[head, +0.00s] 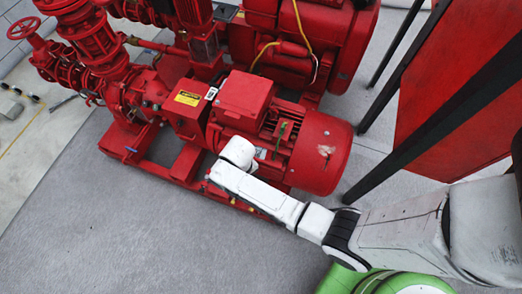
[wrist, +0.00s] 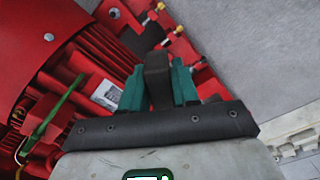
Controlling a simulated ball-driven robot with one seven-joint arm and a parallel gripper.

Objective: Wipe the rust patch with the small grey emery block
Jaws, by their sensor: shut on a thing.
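My gripper (wrist: 158,88) has teal fingers and is shut on a dark grey block, the emery block (wrist: 157,72), in the wrist view. The block stands between the fingers and sticks out past their tips. In the head view my white arm reaches over the side of the red motor (head: 320,178), and the fingers and block are hidden there. A small pale, worn patch (head: 325,150) shows on the motor's rounded end; I cannot tell whether it is the rust patch. No clear rust shows in the wrist view.
Red pipes and a valve wheel (head: 23,28) stand at the left. A red panel on dark legs (head: 465,90) stands at the right. Brass fittings (wrist: 165,35) and a green cable (wrist: 50,120) are close to my gripper. Grey floor (head: 110,235) is clear in front.

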